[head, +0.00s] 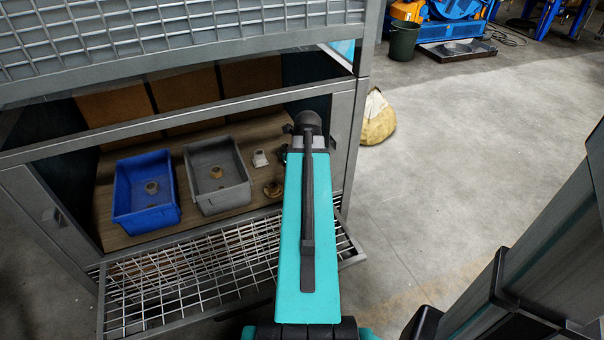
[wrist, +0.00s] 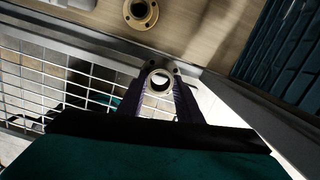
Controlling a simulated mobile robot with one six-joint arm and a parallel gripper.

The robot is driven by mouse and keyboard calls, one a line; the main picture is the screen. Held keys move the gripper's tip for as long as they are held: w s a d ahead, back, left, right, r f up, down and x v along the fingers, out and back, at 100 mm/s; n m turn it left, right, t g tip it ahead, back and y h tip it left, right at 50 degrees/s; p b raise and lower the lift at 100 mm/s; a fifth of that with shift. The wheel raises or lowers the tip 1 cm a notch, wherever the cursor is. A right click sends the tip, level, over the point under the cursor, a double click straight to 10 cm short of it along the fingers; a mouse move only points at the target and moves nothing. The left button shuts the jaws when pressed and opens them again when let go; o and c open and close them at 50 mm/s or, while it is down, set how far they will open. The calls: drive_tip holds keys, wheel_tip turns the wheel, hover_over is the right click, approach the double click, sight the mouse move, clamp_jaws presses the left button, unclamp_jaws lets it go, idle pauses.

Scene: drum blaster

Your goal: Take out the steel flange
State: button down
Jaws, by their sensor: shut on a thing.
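My gripper (wrist: 160,88) shows in the wrist view with its two dark fingers closed on a small round flange with a pale ring and an open bore, taken as the steel flange (wrist: 150,90). It is held near the front edge of the shelf, over the lowered mesh door. In the head view my own arm hides the gripper and the held flange. Another flange, brownish with a round hole (wrist: 141,12), lies on the shelf beyond; it also shows in the head view (head: 272,189).
A blue bin (head: 120,180) and a grey bin (head: 195,165) stand on the wooden shelf (head: 110,236), each with a small part inside. A pale fitting (head: 260,158) stands right of the grey bin. The mesh door (head: 190,285) lies folded down in front. The cabinet's right post (head: 352,150) is close to my arm.

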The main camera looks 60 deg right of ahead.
drive_tip(key=shift+s+a, duration=0.35)
drive_tip(key=shift+a, duration=0.2)
drive_tip(key=shift+s+a, duration=0.35)
drive_tip(key=shift+a, duration=0.2)
drive_tip(key=shift+f+b, duration=0.15)
drive_tip(key=shift+b, duration=0.85)
drive_tip(key=b, duration=0.3)
drive_tip(key=shift+s+a, duration=0.15)
drive_tip(key=shift+a, duration=0.1)
drive_tip(key=b, duration=0.3)
drive_tip(key=shift+s+a, duration=0.2)
drive_tip(key=shift+a, duration=0.15)
drive_tip(key=a+b, duration=0.1)
drive_tip(key=b, duration=0.3)
drive_tip(key=shift+s+f, duration=0.1)
drive_tip(key=shift+s, duration=0.2)
drive_tip(key=a+b, duration=0.1)
drive_tip(key=b, duration=0.4)
drive_tip(key=shift+s, duration=0.3)
drive_tip(key=shift+b, duration=0.6)
drive_tip(key=shift+s+a+b, duration=0.25)
drive_tip(key=shift+a+b, duration=0.05)
drive_tip(key=shift+b, duration=0.65)
